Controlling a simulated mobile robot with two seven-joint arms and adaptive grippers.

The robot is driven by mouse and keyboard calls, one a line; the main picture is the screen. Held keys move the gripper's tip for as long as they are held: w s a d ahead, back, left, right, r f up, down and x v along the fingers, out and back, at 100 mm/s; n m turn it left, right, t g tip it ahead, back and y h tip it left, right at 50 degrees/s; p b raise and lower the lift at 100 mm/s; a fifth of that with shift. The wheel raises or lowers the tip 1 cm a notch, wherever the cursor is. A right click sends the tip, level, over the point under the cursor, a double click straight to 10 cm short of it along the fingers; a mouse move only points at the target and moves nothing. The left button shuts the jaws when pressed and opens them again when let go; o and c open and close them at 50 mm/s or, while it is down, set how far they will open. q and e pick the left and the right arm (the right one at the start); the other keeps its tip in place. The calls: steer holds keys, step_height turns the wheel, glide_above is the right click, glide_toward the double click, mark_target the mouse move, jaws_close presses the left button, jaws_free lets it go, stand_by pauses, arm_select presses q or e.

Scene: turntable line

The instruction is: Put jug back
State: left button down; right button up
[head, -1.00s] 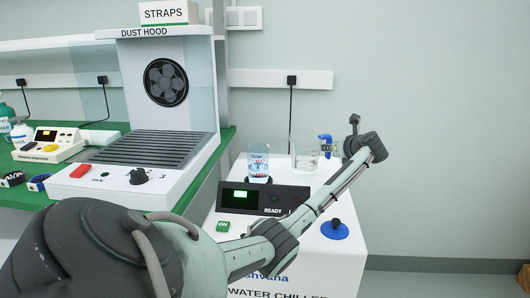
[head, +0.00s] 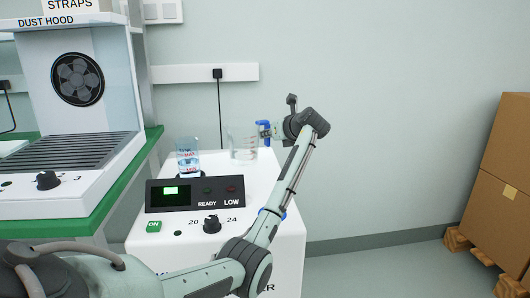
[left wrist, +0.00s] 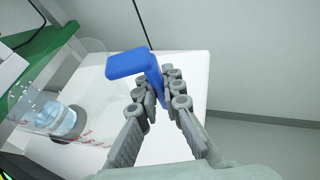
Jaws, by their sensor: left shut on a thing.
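The jug (head: 243,143) is clear, with a blue handle on its right side. It is upright at the back of the white water chiller's top; I cannot tell if its base touches the surface. My left gripper (head: 272,129) is shut on the blue handle from the right. My right gripper is not in view.
A clear beaker of water (head: 187,158) stands left of the jug on the chiller (head: 150,232), behind its dark control panel (head: 197,193). The dust hood (head: 75,100) is on the green bench at left. Cardboard boxes (head: 505,180) stand on a pallet at far right.

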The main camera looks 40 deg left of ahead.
mark_target(267, 146)
arm_select(q)
step_height(267, 146, down, 4)
steer(key=shift+r, duration=0.1)
steer(key=shift+f, duration=0.2)
steer(key=shift+r, duration=0.1)
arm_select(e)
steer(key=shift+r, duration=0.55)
arm_select(q)
steer(key=c, duration=2)
jaws_free()
steer(key=shift+f, duration=0.25)
steer(key=o, duration=0.3)
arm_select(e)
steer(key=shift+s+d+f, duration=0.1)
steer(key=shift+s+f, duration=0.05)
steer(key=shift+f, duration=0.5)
